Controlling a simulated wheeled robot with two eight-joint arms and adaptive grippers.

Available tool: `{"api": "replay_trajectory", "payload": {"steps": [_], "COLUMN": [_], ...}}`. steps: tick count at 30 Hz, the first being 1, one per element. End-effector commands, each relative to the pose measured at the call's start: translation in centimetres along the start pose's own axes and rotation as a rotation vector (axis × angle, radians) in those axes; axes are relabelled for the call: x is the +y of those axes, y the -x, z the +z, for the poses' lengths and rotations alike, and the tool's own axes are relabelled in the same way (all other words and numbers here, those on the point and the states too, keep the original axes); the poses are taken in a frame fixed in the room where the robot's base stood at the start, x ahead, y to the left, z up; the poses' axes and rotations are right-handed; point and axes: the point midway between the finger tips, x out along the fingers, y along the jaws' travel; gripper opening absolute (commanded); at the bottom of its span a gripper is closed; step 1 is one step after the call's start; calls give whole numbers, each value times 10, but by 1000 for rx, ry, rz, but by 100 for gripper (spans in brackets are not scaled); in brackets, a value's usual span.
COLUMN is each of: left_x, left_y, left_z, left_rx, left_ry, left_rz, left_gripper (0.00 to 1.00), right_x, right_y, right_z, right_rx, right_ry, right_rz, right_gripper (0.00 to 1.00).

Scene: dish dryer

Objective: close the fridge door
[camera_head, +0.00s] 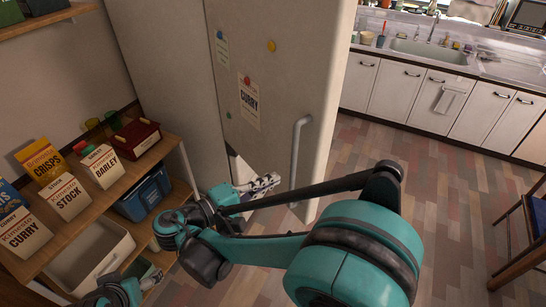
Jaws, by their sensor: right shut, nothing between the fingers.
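The tall pale fridge (160,60) stands at the upper middle. Its door (285,90) faces me, with a grey vertical handle (297,150) near its right edge. How far the door stands open is hard to tell. My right gripper (268,183) is shut and empty, in front of the door's lower part, left of and below the handle. Whether it touches the door cannot be told. My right arm hides part of the door's bottom. My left gripper (152,280) shows only partly at the bottom left, and its finger state is unclear.
A wooden shelf (105,195) with several food boxes, a blue crate (144,193) and a pale bin (92,258) stands left. White cabinets (430,95) with a sink (430,50) line the back. A chair (525,235) is at right. The wooden floor (450,180) between is clear.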

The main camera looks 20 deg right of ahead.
Motion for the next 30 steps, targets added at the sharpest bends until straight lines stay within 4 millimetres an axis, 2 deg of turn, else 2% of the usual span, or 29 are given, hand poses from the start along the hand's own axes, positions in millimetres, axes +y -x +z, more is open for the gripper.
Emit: {"api": "replay_trajectory", "payload": {"steps": [1,4,8,11,24,30], "left_x": [0,0,0,0,0,0], "left_y": [2,2,0,-2,-15,-19], "left_z": [-1,-1,0,2,11,13], "left_rx": [0,0,0,0,0,0], "left_ry": [0,0,0,0,0,0], "left_rz": [0,0,0,0,0,0], "left_gripper": [81,81,81,81,81,81], "right_x": [4,9,11,12,19,22], "right_y": [9,17,10,-5,-95,-116], "right_z": [-1,0,1,2,4,4], "right_rx": [-8,-23,-30,-32,-31,-28], "right_ry": [-12,-31,-37,-36,-35,-35], "right_rz": [38,85,98,97,95,94], "right_gripper": [0,0,0,0,0,0]}}
